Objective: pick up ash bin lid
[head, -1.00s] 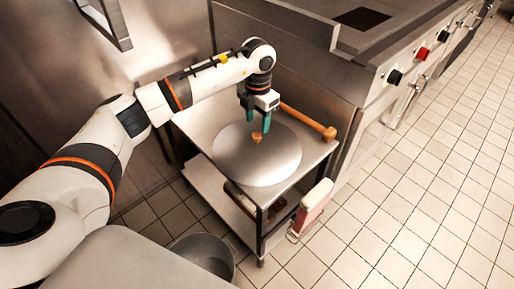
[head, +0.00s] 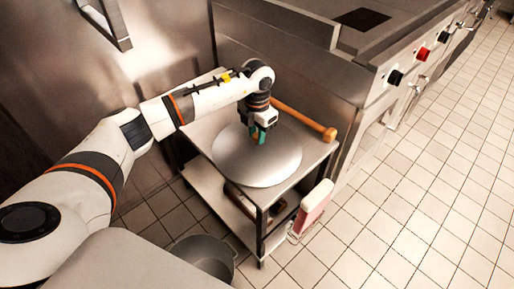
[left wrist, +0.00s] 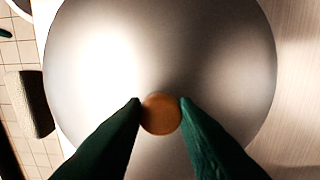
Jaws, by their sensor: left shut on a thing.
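The ash bin lid (head: 246,164) is a round, flat grey metal disc lying on the small steel table. It fills much of the left wrist view (left wrist: 90,70), with a round brown knob (left wrist: 160,114) at its middle. My left gripper (head: 259,139) is over the lid's middle, its green fingers pointing down. In the left wrist view its fingertips (left wrist: 160,108) are on both sides of the knob, shut on it. In the head view the fingers mostly hide the knob. The lid appears to rest flat on the table. My right gripper is not in view.
A grey bin (head: 207,256) stands on the floor at front left. A pink and white box-like thing (head: 314,205) is at the table's right. A steel range (head: 345,85) stands behind. Tiled floor at right is clear.

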